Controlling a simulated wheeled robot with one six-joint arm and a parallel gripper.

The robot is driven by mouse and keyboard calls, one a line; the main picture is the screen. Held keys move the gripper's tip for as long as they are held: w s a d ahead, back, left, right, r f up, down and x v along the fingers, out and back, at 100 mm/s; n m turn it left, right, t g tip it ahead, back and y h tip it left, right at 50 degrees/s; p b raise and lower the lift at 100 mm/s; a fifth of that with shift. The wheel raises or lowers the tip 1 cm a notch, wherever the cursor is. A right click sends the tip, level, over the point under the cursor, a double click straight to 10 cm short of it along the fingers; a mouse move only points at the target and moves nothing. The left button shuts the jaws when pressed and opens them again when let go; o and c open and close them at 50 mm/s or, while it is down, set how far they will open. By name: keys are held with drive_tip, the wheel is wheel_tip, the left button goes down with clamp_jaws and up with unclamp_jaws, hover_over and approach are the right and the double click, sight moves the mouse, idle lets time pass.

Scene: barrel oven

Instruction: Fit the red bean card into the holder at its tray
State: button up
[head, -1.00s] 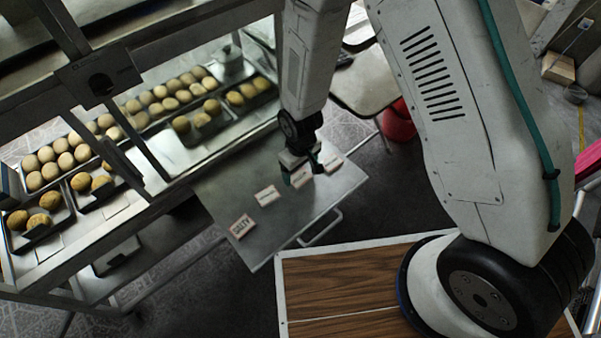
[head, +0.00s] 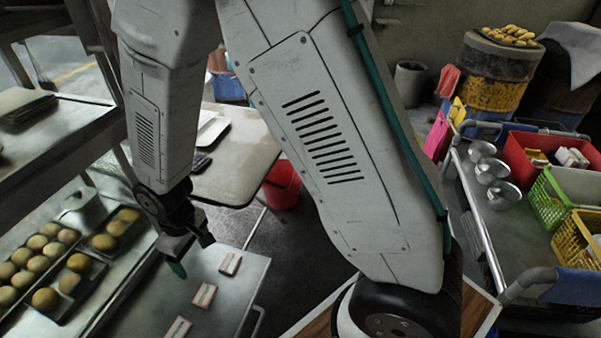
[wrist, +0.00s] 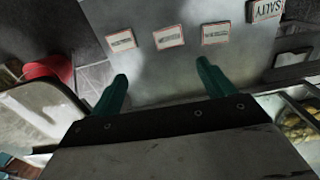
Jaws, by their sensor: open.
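Three small pale cards with reddish edges lie in a row on the metal shelf: a far card (head: 230,263), a middle card (head: 204,295) and a near card (head: 178,328). The wrist view shows them too (wrist: 121,40) (wrist: 168,37) (wrist: 215,33); their print is too small to read, so I cannot tell which is red bean. My gripper (head: 192,256) is open and empty, above the shelf between the cards and the bun trays. Its teal fingers (wrist: 162,72) are apart in the wrist view. I cannot make out the red bean tray's holder.
A card marked SALTY (wrist: 265,10) lies at the row's end. Bun trays (head: 72,308) fill the rack at left. A pale table (head: 235,165) and a red bucket (head: 282,186) stand beyond the shelf. A cart with baskets (head: 505,225) stands at right.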

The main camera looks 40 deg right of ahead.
drive_tip(key=s+d+r+m, duration=0.1)
drive_tip(key=d+r, duration=0.2)
drive_tip(key=r, duration=0.3)
drive_tip(key=s+d+r+m, duration=0.1)
drive_tip(key=d+r, duration=0.3)
drive_tip(key=r, duration=0.3)
drive_tip(key=s+d+r+m, duration=0.2)
drive_tip(key=s+d+r, duration=0.4)
drive_tip(key=s+r, duration=0.2)
drive_tip(key=s+d+r+m+t, duration=0.1)
drive_tip(key=s+d+r+m, duration=0.1)
drive_tip(key=s+d+r, duration=0.4)
drive_tip(key=s+r, duration=0.1)
drive_tip(key=s, duration=0.3)
drive_tip(key=shift+r, duration=0.4)
